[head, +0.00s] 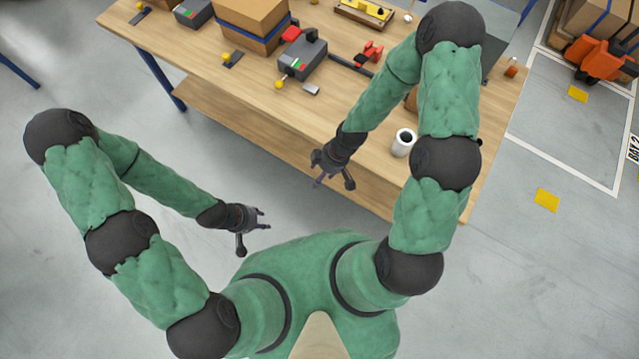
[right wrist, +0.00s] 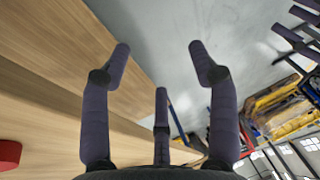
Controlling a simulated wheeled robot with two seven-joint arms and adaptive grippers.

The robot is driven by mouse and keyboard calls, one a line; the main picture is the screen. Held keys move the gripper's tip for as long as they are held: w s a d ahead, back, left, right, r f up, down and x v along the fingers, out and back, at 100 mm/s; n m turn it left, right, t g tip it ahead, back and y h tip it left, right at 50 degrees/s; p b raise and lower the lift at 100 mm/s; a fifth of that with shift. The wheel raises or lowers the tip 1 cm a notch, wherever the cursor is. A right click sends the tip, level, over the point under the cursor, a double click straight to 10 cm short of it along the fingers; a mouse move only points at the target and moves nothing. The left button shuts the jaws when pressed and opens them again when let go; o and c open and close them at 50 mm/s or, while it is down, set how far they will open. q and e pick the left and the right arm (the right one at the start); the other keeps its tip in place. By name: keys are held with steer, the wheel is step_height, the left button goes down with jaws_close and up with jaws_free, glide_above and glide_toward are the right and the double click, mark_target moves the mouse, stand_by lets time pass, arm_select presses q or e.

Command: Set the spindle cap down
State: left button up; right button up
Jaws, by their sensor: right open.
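I cannot make out with certainty which thing is the spindle cap. A white cylinder with a dark round centre (head: 403,143) stands upright on the workbench (head: 300,125), just right of my right gripper. My right gripper (head: 333,180) is by the bench's front edge, with its fingers apart and nothing between them. In the right wrist view this gripper (right wrist: 160,65) is also spread and empty. A red rounded thing (right wrist: 9,154) shows at that view's left edge, on the wood. My left gripper (head: 256,228) is in front of the bench over the floor, fingers apart and empty.
A grey device (head: 302,58), a cardboard box with a blue band (head: 250,22), a red tool (head: 370,53) and a yellow level-like piece (head: 365,10) lie towards the bench's back. An orange machine (head: 597,58) stands on the floor at right. The bench's front middle is clear.

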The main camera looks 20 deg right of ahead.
steer(key=s+a+f+m, duration=0.3)
steer(key=s+m, duration=0.5)
steer(key=m, duration=0.4)
steer(key=shift+f, duration=0.65)
